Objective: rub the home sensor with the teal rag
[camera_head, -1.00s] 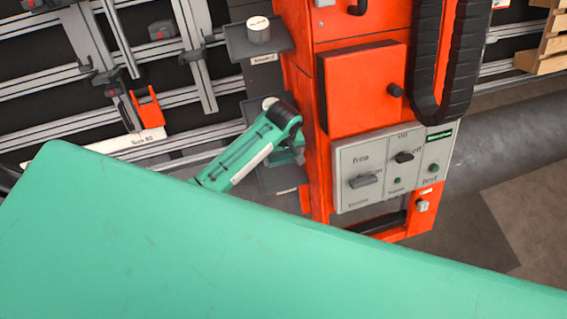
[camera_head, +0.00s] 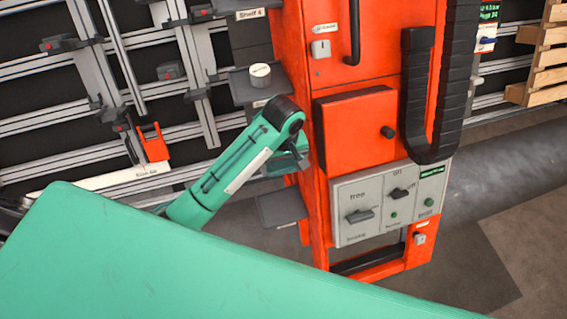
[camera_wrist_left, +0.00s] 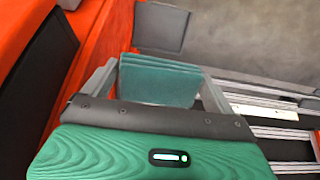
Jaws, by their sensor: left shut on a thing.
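The teal rag (camera_wrist_left: 158,82) shows in the left wrist view as a folded stack of cloth layers. My left gripper (camera_wrist_left: 160,76) is shut on it, with grey fingers at both sides. In the head view my left arm reaches from the left to the orange column, and the left gripper (camera_head: 293,160) is beside the column's left face, mostly hidden by the wrist. I cannot pick out the home sensor with certainty in either view. My right gripper is not in view.
The orange column (camera_head: 318,190) carries a grey switch panel (camera_head: 375,212), an orange box (camera_head: 352,135) and a black cable chain (camera_head: 430,130). Small dark shelves stick out left, one holding a white-topped cylinder (camera_head: 260,76). A lower shelf (camera_head: 282,209) sits below my gripper.

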